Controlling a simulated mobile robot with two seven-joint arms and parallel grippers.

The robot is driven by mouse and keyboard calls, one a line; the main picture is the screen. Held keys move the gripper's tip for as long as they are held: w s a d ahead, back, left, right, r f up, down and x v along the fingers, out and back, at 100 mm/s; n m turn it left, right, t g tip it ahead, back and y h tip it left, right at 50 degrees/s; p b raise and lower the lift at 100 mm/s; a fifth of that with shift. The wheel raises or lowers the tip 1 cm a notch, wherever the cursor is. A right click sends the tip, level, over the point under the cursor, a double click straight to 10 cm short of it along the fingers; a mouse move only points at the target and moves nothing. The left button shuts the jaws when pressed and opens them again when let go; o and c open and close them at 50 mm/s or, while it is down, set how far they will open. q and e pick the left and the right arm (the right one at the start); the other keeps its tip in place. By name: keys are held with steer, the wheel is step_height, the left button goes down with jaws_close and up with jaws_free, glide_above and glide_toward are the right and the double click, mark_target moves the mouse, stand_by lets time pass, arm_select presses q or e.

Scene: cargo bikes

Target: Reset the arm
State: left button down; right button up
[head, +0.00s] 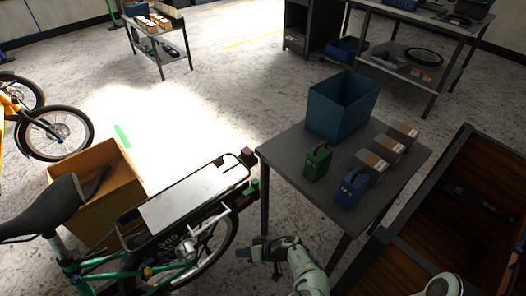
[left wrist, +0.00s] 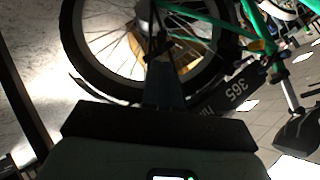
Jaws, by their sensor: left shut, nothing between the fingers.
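My left gripper (head: 262,250) is shut and empty, low in the head view between the green bike's rear wheel and the grey table (head: 276,166). In the left wrist view its dark fingers (left wrist: 163,75) are together in front of the spoked wheel (left wrist: 95,75); I cannot tell whether they touch it. The green cargo bike (head: 100,262) has a flat rear rack (head: 190,198) and a black saddle. A pale part of my other arm shows at the bottom right edge; my right gripper is not visible.
On the table stand a blue bin (head: 342,108), a green case (head: 317,162), a blue case (head: 351,188) and several small boxes (head: 389,148). A wooden cargo box (head: 470,240) is at right, a cardboard box (head: 118,205) at left. Open floor lies behind.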

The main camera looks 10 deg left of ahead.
arm_select(q)
steer(key=s+a+f+g+h+p, duration=0.3)
steer(key=s+a+f+p, duration=0.15)
steer(key=s+a, duration=0.45)
steer(key=s+d+f+m+g+h+p, duration=0.2)
steer(key=s+h+p, duration=0.25)
steer(key=s, duration=0.85)
steer(key=s+d+r+t+h+p, duration=0.1)
steer(key=s+d+r+h+p, duration=0.1)
steer(key=d+r, duration=0.3)
steer(key=s+d+r+m+t+h+p, duration=0.1)
steer(key=d+r+h+p, duration=0.3)
steer(key=r, duration=0.4)
steer(key=shift+s+d+r+t+h+p, duration=0.3)
steer(key=shift+s+d+r+t+h, duration=0.2)
steer(key=shift+s+t, duration=0.35)
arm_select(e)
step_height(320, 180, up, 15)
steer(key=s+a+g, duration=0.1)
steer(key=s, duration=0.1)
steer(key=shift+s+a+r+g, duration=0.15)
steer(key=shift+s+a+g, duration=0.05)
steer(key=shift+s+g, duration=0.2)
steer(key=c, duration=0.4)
arm_select(q)
steer(key=shift+s+f, duration=0.1)
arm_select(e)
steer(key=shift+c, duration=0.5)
